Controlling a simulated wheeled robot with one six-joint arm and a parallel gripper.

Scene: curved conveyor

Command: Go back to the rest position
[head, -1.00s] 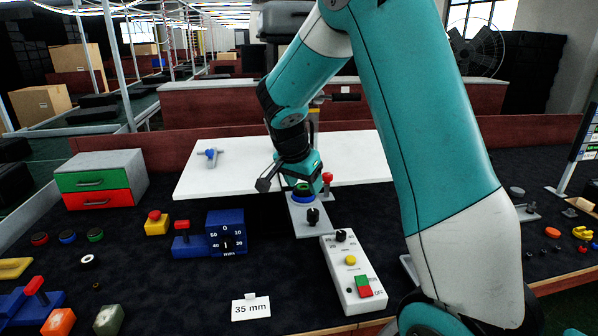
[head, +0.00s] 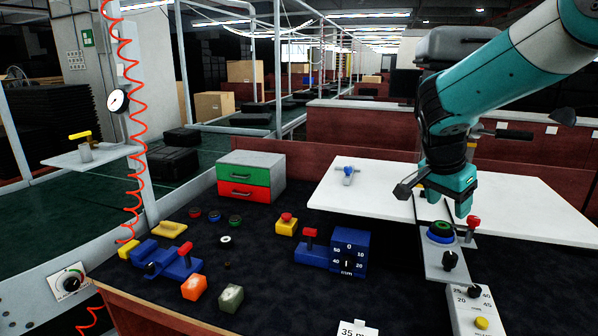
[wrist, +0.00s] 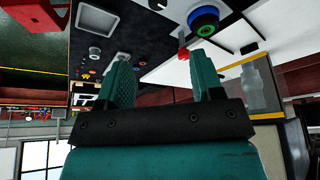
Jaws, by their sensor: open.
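My gripper (head: 447,202) is teal and shows at the right of the head view. It hangs above a round green and blue button (head: 440,231) on a grey plate, with a small gap between them. In the wrist view my two fingers (wrist: 163,82) stand well apart with nothing between them. The green and blue button (wrist: 204,20) lies beyond the fingers in that view, clear of them. My teal and white arm reaches in from the upper right corner of the head view.
A red knob (head: 473,222) stands close beside the gripper. A white board (head: 380,196) lies behind it. A blue dial box (head: 348,252), a control box (head: 478,312) and a red-green drawer unit (head: 250,176) stand on the dark bench. A coiled red hose (head: 137,175) hangs at left.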

